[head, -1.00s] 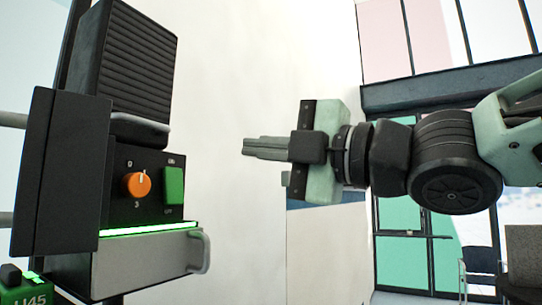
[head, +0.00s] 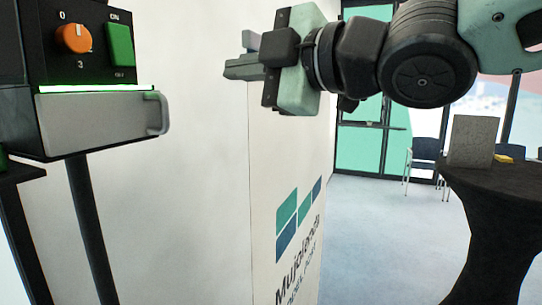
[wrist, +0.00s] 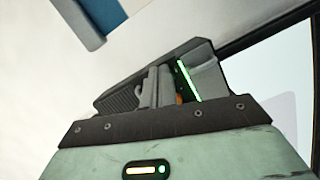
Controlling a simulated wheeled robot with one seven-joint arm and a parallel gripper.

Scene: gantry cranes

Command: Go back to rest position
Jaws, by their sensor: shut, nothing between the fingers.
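My gripper (head: 243,64) is in the upper middle of the head view, pointing left, with its grey fingers together and nothing between them. It is in free air, to the right of and apart from the black control box (head: 30,53). The box has an orange knob (head: 75,38), a green switch (head: 120,46) and a lit green strip above a grey drawer-like front (head: 95,122) with a handle. In the wrist view, my gripper fingers (wrist: 153,88) show in front of the box, whose green strip (wrist: 187,80) is partly visible beyond them.
A white panel (head: 290,170) with a logo stands below and behind my gripper. A round table with a black cover (head: 490,215) stands at the right, bearing a grey block (head: 473,140). Chairs (head: 425,155) stand behind it. The floor (head: 390,230) between panel and table is clear.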

